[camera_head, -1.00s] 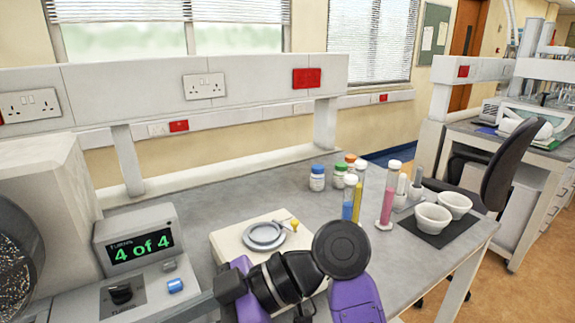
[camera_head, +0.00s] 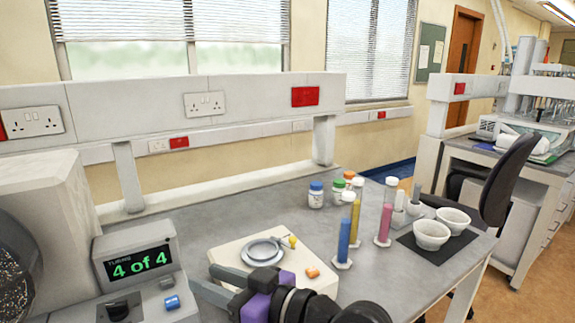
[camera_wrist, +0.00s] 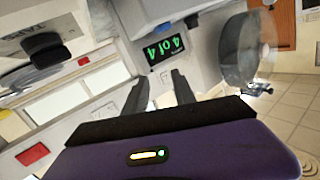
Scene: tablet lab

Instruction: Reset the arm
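My arm, purple and black, shows at the bottom centre of the head view, in front of the cream board. My gripper (camera_head: 203,279) points left toward the machine with the "4 of 4" display (camera_head: 138,262). In the wrist view my gripper (camera_wrist: 160,85) has its two dark fingers apart with nothing between them. The display (camera_wrist: 166,45) shows beyond the fingers there, tilted on its side. The gripper touches nothing that I can see.
A cream board (camera_head: 318,284) holds a grey round dish (camera_head: 262,251) and an orange piece (camera_head: 313,272). Bottles, coloured cylinders (camera_head: 345,232) and white bowls (camera_head: 431,235) on a dark mat (camera_head: 428,252) stand to the right. The bench's back left-centre is clear.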

